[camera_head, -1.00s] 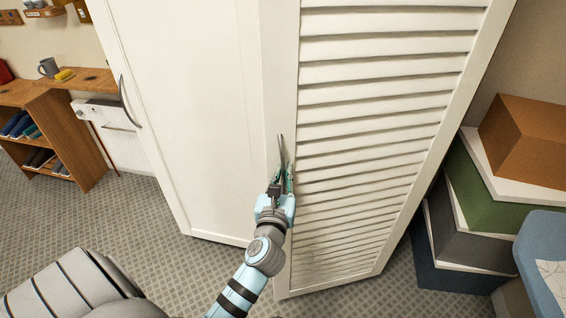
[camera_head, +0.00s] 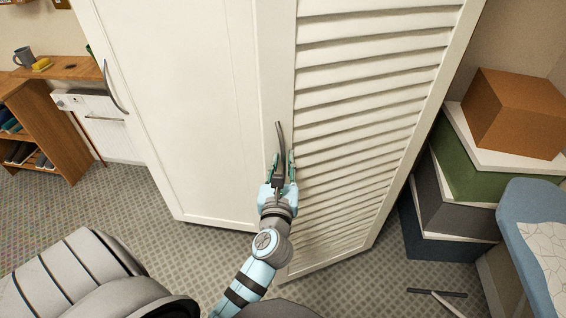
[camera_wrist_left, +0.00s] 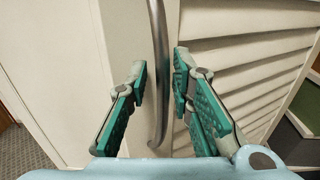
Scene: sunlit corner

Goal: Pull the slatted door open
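The white slatted door (camera_head: 375,100) stands beside a plain white door panel (camera_head: 190,110) in the head view. Its lower left corner sticks out in front of the plain panel's bottom edge, so it appears ajar. A curved grey handle (camera_head: 280,140) runs upright on its left frame and also shows in the left wrist view (camera_wrist_left: 159,60). My left gripper (camera_head: 281,168) is at the handle's lower part. In the left wrist view its green-padded fingers (camera_wrist_left: 160,82) are apart, one each side of the handle, with small gaps visible. My right gripper is not in view.
Stacked boxes, the top one orange (camera_head: 512,112), stand right of the slatted door. A blue seat-like object (camera_head: 530,205) is at the right edge, with dark thin pieces (camera_head: 437,294) on the floor. A wooden shelf (camera_head: 50,130) is at left. Patterned carpet (camera_head: 130,210) is open in front.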

